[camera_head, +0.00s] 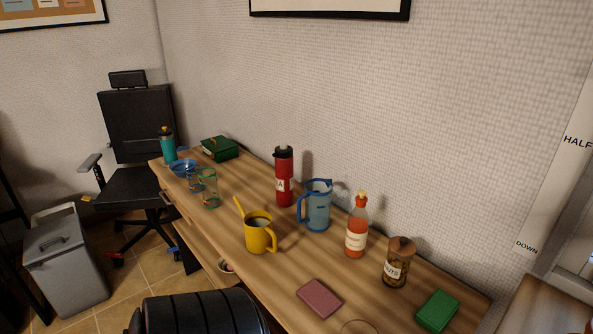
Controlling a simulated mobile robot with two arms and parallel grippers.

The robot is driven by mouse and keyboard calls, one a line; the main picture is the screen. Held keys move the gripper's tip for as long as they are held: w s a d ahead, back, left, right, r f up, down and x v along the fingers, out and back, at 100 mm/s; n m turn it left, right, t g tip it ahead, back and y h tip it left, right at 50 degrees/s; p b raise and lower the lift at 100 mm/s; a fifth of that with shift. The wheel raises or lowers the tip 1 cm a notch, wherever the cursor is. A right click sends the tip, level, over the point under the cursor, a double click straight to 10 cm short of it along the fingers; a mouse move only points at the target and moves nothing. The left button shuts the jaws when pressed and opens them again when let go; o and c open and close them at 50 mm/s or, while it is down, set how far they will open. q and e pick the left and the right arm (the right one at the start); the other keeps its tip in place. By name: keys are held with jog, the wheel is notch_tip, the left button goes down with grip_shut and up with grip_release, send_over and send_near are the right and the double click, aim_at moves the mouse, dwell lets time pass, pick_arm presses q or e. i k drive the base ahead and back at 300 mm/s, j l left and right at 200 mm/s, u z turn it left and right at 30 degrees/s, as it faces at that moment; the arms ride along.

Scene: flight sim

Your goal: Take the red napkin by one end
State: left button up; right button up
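No cloth that is clearly a red napkin shows in the head view. A flat, dull pink-red rectangular piece (320,298) lies near the front edge of the wooden table (285,277). I cannot tell whether it is a folded napkin or a sponge. Nothing touches it. Neither of my grippers is in view.
Behind the pink-red piece stand a yellow mug (260,236), a blue jug (317,207), a sauce bottle (357,232) and a nut jar (397,265). A green block (437,311) lies to its right. A red flask (283,180) stands further back.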

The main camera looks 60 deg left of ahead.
aim_at(321, 301)
jog(key=u, duration=0.5)
jog(key=i+u, duration=0.15)
jog(key=u, duration=0.8)
jog(key=i+u, duration=0.15)
jog(key=u, duration=0.3)
jog(key=z, duration=0.3)
jog(key=i+j, duration=0.05)
